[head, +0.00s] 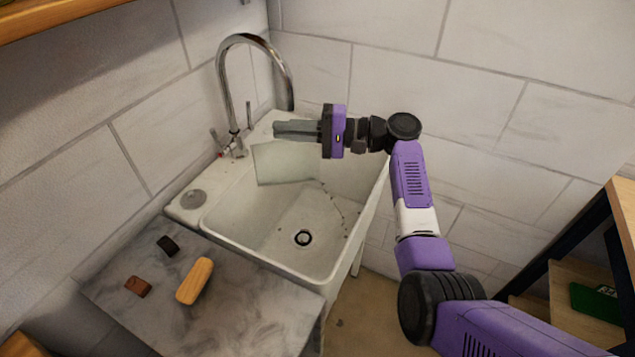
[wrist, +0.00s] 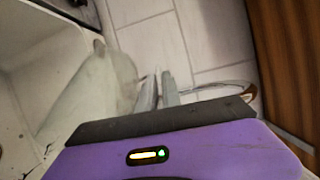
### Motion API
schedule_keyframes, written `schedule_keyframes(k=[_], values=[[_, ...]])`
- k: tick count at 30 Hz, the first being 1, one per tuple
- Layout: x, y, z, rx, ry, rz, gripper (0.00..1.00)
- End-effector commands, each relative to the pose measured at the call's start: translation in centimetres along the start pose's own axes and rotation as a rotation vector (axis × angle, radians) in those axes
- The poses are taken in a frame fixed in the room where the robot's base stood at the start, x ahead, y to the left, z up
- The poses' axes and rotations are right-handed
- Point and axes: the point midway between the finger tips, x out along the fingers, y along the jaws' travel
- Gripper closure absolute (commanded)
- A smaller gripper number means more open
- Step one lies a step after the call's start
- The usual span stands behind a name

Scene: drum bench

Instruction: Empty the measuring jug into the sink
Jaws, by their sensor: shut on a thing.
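The measuring jug (head: 285,164) is a pale, see-through vessel held tipped over on its side above the sink. My gripper (head: 280,130) reaches in from the right over the sink and is shut on the jug, whose body hangs just below the fingers. In the wrist view the jug (wrist: 122,78) is a blurred, clear shape left of my fingers (wrist: 158,92). The grip point on the jug is hard to see. The white sink (head: 240,222) lies below, with its drain in view. A broken line of small dark specks runs from near the jug's right end down toward the basin floor.
A curved chrome tap (head: 224,85) stands behind the sink, left of my gripper. A marble counter (head: 235,325) in front holds a wooden block (head: 195,281), a brown piece (head: 138,286) and a black piece (head: 168,245). A shelf unit (head: 560,240) stands right.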

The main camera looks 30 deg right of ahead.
Motion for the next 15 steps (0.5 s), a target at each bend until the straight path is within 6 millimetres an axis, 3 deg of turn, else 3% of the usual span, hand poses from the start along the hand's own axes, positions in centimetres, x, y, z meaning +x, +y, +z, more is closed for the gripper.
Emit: schedule_keyframes(k=[15], values=[[-2.9, -0.2, -1.2, 0.069, -0.012, -0.167, 1.00]])
